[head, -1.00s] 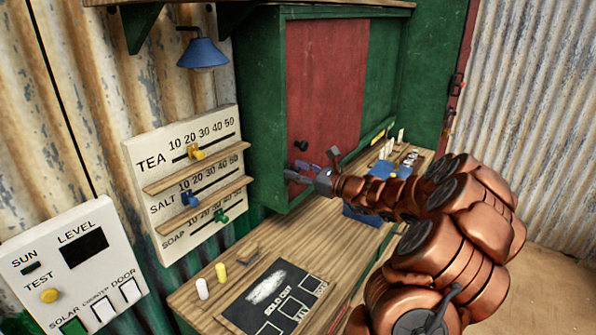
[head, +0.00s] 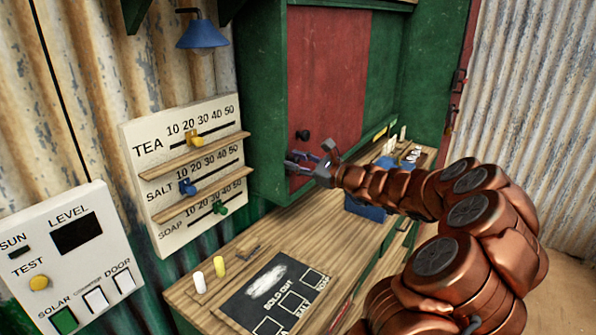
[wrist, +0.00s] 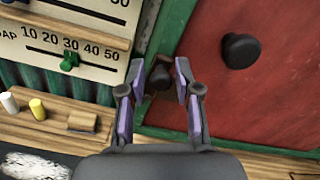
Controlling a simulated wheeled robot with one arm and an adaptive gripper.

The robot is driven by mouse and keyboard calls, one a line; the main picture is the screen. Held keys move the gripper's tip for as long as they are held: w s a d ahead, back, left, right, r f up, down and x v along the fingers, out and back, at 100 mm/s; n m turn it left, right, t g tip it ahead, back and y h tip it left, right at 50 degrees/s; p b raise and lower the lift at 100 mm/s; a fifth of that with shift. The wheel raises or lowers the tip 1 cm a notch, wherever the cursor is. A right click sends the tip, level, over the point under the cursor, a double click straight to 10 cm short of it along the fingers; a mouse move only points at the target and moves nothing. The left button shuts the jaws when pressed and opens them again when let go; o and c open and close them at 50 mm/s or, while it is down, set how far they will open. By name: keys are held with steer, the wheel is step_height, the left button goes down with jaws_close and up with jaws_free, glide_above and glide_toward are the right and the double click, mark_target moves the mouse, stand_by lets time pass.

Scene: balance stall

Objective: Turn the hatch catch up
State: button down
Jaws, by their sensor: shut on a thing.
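The red hatch panel (head: 328,75) sits in a green frame, with a round black knob (head: 302,134) near its lower left; the knob also shows in the wrist view (wrist: 240,50). My gripper (head: 292,161) is at the hatch's lower left edge, below the knob. In the wrist view its purple-padded fingers (wrist: 161,82) are shut on the small dark hatch catch (wrist: 160,78), at the seam between green frame and red panel.
A price board (head: 187,170) with sliders stands left of the hatch. Below lies a wooden counter (head: 230,255) with a white and a yellow peg (head: 219,266), a small wooden block (wrist: 82,121) and a dark sold-out board (head: 268,290). A blue lamp (head: 202,33) hangs above.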

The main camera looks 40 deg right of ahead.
steer(key=shift+f+n+b, duration=0.15)
steer(key=shift+n+b, duration=0.25)
steer(key=shift+b, duration=0.1)
steer(key=c, duration=1)
jaws_free()
steer(key=shift+s, duration=0.15)
steer(key=v, duration=1.1)
steer(key=shift+s+d, duration=0.1)
steer(key=shift+s, duration=0.3)
